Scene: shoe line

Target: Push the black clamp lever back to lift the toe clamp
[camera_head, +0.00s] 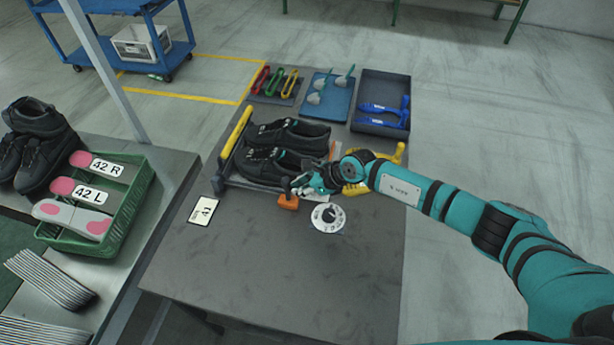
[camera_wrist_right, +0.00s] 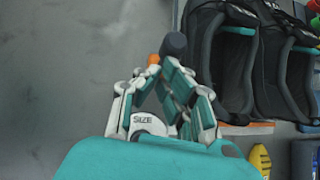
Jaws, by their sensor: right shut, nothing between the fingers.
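My right gripper (camera_head: 304,187) is shut and empty, low over the work table at the toe-side front corner of the shoe fixture. In the right wrist view its fingertips (camera_wrist_right: 167,72) come together just below a dark rounded knob (camera_wrist_right: 174,45), which looks like the end of the black clamp lever. I cannot tell whether they touch it. The rest of the lever and the toe clamp are hidden or too small to make out. Two black shoes (camera_head: 262,166) lie side by side in the fixture. My left gripper is not in view.
An orange block (camera_head: 288,202) and a round white size dial (camera_head: 328,217) lie close to my right gripper. A yellow bar (camera_head: 236,132) stands left of the shoes. A dark tray with blue tools (camera_head: 366,78) is behind. The table's front is clear.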

